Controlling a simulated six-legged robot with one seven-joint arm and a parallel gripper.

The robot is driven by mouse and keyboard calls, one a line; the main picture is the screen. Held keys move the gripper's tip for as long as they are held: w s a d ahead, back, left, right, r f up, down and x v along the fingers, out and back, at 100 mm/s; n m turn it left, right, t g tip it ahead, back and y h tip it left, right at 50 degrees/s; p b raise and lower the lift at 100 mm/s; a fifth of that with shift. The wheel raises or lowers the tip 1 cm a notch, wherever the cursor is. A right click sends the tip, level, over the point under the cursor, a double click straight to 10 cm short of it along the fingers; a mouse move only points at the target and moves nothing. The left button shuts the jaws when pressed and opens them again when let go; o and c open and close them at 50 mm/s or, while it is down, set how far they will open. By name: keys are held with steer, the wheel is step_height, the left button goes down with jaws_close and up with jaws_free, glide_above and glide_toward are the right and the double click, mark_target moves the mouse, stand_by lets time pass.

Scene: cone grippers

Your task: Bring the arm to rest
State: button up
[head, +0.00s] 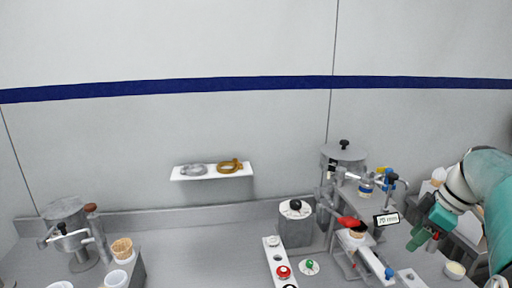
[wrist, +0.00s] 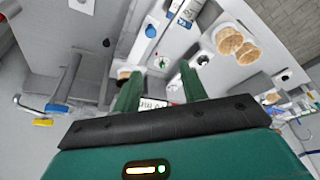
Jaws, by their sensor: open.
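My gripper (head: 422,243) is at the right side of the head view, at the end of my teal and white arm. Its green fingers point down and to the left, above the right part of the grey bench. In the wrist view its two green fingers (wrist: 159,82) stand apart with a gap between them, and nothing is held in the gap. A small display (head: 386,219) stands just left of the gripper in the head view. The wrist view shows part of a display (wrist: 153,102) behind the fingers.
A metal apparatus (head: 343,160) with a red-handled part (head: 349,222) stands left of the gripper. A small white bowl (head: 455,270) sits below right. A wall shelf (head: 212,177) holds two rings. Another apparatus (head: 67,220) stands far left.

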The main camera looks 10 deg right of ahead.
steer(key=s+a+f+m+t+h, duration=0.1)
steer(key=s+a+m, duration=0.2)
steer(key=a, duration=0.6)
steer(key=s+a+f+m+t+h, duration=0.1)
steer(key=s+a, duration=0.3)
steer(key=a, duration=0.5)
steer(key=s+a+f+m, duration=0.2)
steer(key=s+a+m, duration=0.2)
steer(key=a, duration=0.6)
steer(key=shift+f+m+t+h, duration=0.25)
steer(key=shift+m+t+h, duration=0.05)
steer(key=shift+t+h, duration=0.1)
